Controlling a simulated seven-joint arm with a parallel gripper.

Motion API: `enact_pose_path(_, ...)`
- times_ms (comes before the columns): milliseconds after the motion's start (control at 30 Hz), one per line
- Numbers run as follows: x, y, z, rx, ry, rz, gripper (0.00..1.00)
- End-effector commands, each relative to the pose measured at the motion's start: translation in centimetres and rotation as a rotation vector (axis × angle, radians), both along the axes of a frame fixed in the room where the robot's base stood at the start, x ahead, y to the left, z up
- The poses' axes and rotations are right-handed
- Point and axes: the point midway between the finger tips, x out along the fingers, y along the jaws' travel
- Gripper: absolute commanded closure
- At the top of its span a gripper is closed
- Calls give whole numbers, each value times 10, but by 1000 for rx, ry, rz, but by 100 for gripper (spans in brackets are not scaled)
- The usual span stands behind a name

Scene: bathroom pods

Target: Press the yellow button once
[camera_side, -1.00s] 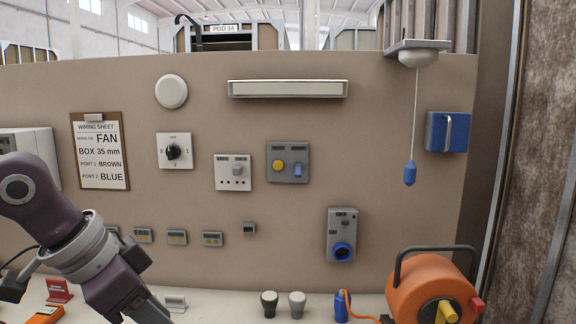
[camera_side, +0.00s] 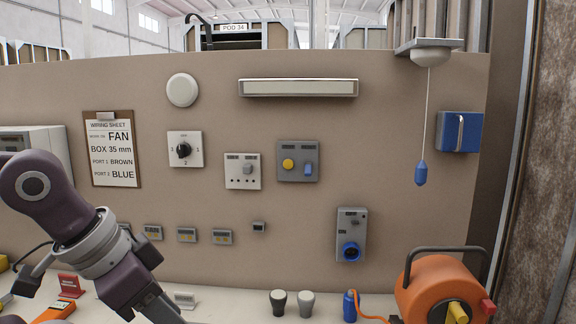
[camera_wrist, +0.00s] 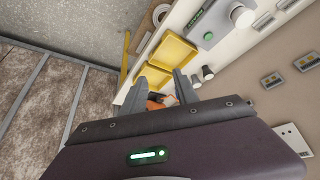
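Nothing is clearly held. The yellow button is not seen in the wrist view, which looks over the bench and yellow trays.
An orange cable reel (camera_side: 437,289) stands at the right. The wall before the button looks clear.

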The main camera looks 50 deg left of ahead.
Motion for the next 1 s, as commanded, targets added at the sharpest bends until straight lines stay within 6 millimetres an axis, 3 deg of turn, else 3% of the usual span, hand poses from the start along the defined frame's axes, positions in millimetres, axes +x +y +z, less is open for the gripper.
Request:
enact_pose_path(33,0,0,0,0,0,0,73)
enact_pose_path(167,0,0,0,0,0,0,99)
enact_pose_path(200,0,0,0,0,0,0,100)
enact_pose_path(1000,0,0,0,0,0,0,100)
